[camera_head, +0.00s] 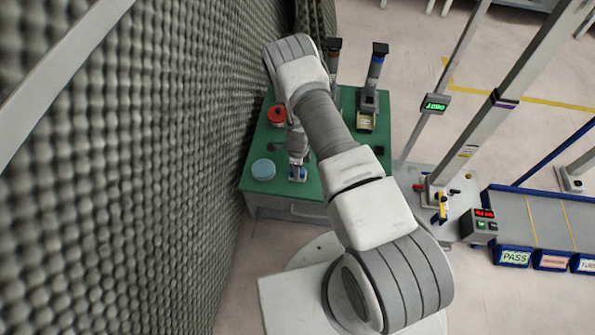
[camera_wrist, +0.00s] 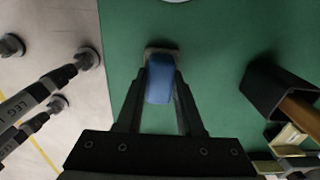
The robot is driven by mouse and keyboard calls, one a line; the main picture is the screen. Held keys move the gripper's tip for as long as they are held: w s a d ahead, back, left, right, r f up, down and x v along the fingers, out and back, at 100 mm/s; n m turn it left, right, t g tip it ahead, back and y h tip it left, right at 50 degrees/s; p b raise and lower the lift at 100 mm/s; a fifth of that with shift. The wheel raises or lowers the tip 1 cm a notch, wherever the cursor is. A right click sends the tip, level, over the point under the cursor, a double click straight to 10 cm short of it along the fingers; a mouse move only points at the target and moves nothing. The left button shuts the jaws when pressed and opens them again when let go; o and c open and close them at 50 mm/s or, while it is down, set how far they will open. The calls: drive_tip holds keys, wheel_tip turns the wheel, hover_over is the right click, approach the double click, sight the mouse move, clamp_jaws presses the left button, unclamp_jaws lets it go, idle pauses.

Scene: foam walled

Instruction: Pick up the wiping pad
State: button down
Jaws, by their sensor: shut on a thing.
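The wiping pad (camera_wrist: 160,82) has a blue grip and a pale edge below it, seen in the wrist view. In the head view its blue part (camera_head: 298,173) shows near the front of the green table top (camera_head: 318,207). My gripper (camera_wrist: 163,75) is shut on the blue grip, with one dark finger on each side. The fingers hide part of the pad. I cannot tell whether its underside touches the table. In the head view my gripper (camera_head: 297,165) points down over the table beneath my arm.
A light blue round object (camera_head: 263,169) lies left of the pad. A red-topped round object (camera_head: 277,116) stands farther back. A dark holder (camera_wrist: 270,88) with a wooden piece stands to the right in the wrist view. The grey foam wall (camera_head: 130,170) borders the table's left side.

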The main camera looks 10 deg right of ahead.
wheel_tip(320, 180, up, 4)
drive_tip(key=shift+w+f+p, duration=0.1)
drive_tip(key=shift+p, duration=0.6)
drive_tip(key=s+d+r+p, duration=0.2)
drive_tip(key=s+d+r, duration=0.3)
drive_tip(key=d, duration=0.5)
wheel_tip(320, 180, up, 2)
drive_tip(key=shift+s+d, duration=0.15)
drive_tip(key=shift+s, duration=0.2)
